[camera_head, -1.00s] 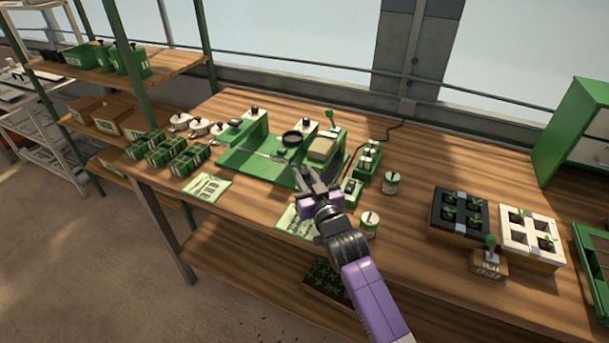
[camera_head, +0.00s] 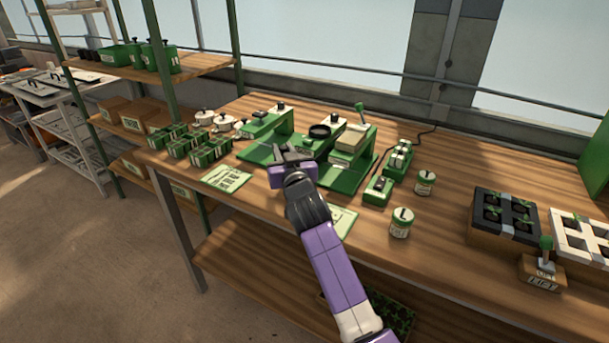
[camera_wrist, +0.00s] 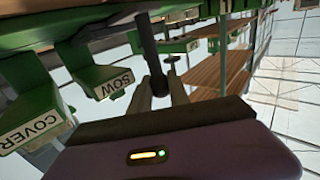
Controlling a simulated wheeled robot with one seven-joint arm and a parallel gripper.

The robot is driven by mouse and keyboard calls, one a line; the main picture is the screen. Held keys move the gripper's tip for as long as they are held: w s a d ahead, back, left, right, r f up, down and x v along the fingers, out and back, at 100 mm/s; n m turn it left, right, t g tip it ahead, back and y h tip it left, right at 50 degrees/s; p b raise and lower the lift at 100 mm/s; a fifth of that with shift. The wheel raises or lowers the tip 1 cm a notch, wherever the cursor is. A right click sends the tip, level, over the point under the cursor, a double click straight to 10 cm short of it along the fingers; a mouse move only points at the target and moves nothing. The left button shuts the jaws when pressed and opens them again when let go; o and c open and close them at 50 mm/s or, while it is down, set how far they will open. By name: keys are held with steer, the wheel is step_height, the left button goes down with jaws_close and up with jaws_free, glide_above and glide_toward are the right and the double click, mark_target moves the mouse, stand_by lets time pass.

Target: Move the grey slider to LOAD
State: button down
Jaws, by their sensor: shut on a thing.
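My gripper (camera_head: 291,152) is at the front edge of the green seeder (camera_head: 345,180), in front of the gap between its left and middle stations. In the wrist view my two fingers (camera_wrist: 160,88) are closed around a dark grey upright post, which appears to be the handle of the grey slider (camera_wrist: 148,45). In the head view my gripper hides the slider. The wrist view is upside down and shows green station blocks marked SOW (camera_wrist: 117,83) and COVER (camera_wrist: 30,122). I cannot read a LOAD mark in either view.
A green-lettered card (camera_head: 226,179) lies left of my gripper, with green pots (camera_head: 190,148) behind it. A small green control box (camera_head: 378,190) and two labelled jars (camera_head: 401,222) stand to the right. Shelving (camera_head: 195,66) rises at the back left.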

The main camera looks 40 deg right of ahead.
steer(key=w+a+b, duration=0.2)
steer(key=w+b, duration=0.1)
steer(key=w, duration=0.3)
steer(key=shift+b, duration=0.35)
steer(key=shift+a, duration=0.1)
steer(key=c, duration=1.5)
jaws_free()
steer(key=shift+s, duration=0.1)
steer(key=shift+v, duration=3.9)
